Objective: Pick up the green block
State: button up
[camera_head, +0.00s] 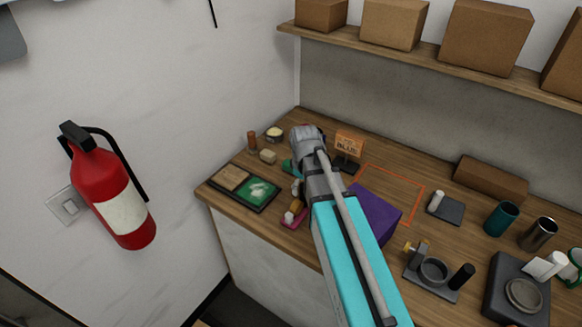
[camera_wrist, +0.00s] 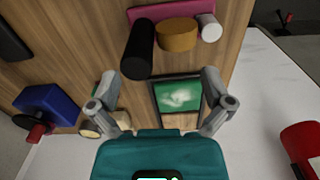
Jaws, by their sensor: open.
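A small sliver of green (camera_wrist: 96,89) shows beside the left finger in the wrist view. It may be the green block, but the finger hides most of it and I cannot tell its shape. I cannot make out a green block in the head view. My gripper (camera_wrist: 161,88) is open, its two fingers spread wide with nothing held between them. In the head view my gripper (camera_head: 297,187) hangs over the left part of the counter, partly hidden by my arm. A dark-framed green panel (camera_wrist: 179,97) lies below, between the fingers in the wrist view.
A magenta tray (camera_wrist: 176,12) sits by an orange cylinder (camera_wrist: 177,35), a white cylinder (camera_wrist: 209,28) and a black cylinder (camera_wrist: 139,48). A blue block (camera_wrist: 46,103) lies at left. A purple box (camera_head: 376,213) stands beside my arm. A fire extinguisher (camera_head: 108,190) hangs on the wall.

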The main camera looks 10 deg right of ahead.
jog(key=w+r+n+p, duration=0.1)
jog(key=w+r+n, duration=0.1)
jog(key=w+n, duration=1.6)
jog(key=w, duration=0.3)
jog(key=shift+a+n+p, duration=0.2)
jog(key=shift+n+p, duration=0.2)
jog(key=shift+f, duration=0.1)
notch_tip(320, 180, down, 8)
jog(key=b, duration=0.8)
jog(key=shift+f+b, duration=0.25)
jog(key=shift+b, duration=0.05)
jog(key=shift+f, duration=0.1)
jog(key=shift+d+f+b, duration=0.15)
jog(key=shift+f+b, duration=2.35)
jog(key=shift+b, duration=0.1)
